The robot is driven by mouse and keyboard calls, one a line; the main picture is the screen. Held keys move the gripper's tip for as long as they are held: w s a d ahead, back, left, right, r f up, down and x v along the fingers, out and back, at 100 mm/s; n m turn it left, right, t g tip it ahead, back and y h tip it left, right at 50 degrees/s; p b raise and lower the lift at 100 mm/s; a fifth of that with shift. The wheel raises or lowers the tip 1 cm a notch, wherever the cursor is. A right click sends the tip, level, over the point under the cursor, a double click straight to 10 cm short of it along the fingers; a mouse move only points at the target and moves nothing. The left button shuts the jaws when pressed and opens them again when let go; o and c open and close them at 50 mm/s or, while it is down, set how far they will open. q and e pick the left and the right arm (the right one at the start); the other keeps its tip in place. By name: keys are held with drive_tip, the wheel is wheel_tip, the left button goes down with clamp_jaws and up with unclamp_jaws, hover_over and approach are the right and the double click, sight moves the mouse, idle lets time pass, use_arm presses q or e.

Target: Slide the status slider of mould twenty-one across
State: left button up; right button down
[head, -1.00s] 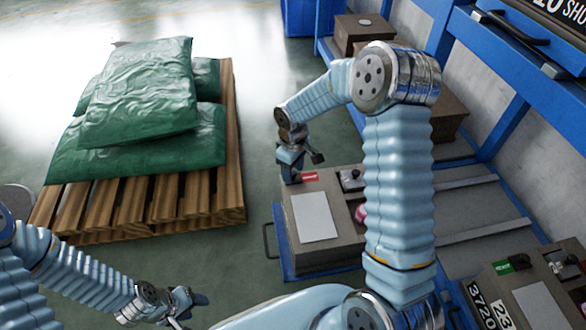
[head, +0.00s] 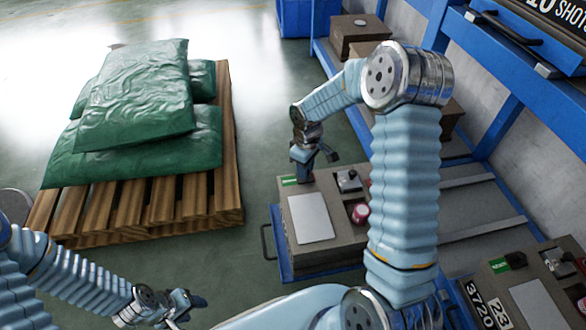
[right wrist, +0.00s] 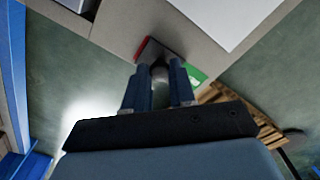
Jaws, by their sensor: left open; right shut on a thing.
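A grey-brown mould (head: 335,243) with a blank pale plate (head: 310,217) stands on a blue pull-out tray; I see no number on it. My right gripper (head: 302,160) is at its far left corner, over the status slider, mostly hiding it. A green strip (head: 289,180) shows left of the fingers. In the right wrist view the fingers (right wrist: 160,88) are shut on the slider's dark knob (right wrist: 159,70), with green (right wrist: 195,74) on one side and a dark red edge on the other. My left gripper (head: 183,305) is open and empty at bottom left, away from the mould.
A second mould (head: 540,300) marked 23 stands at bottom right, with a green strip. A red round knob (head: 360,213) and a metal fitting (head: 348,180) sit on the first mould's top. A wooden pallet (head: 160,210) with green sacks stands left; floor lies between.

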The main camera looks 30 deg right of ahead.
drive_tip(key=shift+s+d, duration=0.1)
drive_tip(key=shift+d, duration=0.4)
drive_tip(key=c, duration=0.9)
unclamp_jaws()
drive_tip(key=shift+c, duration=0.2)
drive_tip(key=shift+r, duration=0.1)
wheel_tip(320, 180, up, 14)
drive_tip(key=p, duration=0.1)
drive_tip(key=shift+f+p, duration=0.2)
drive_tip(key=shift+p, duration=0.15)
drive_tip(key=shift+a, duration=0.1)
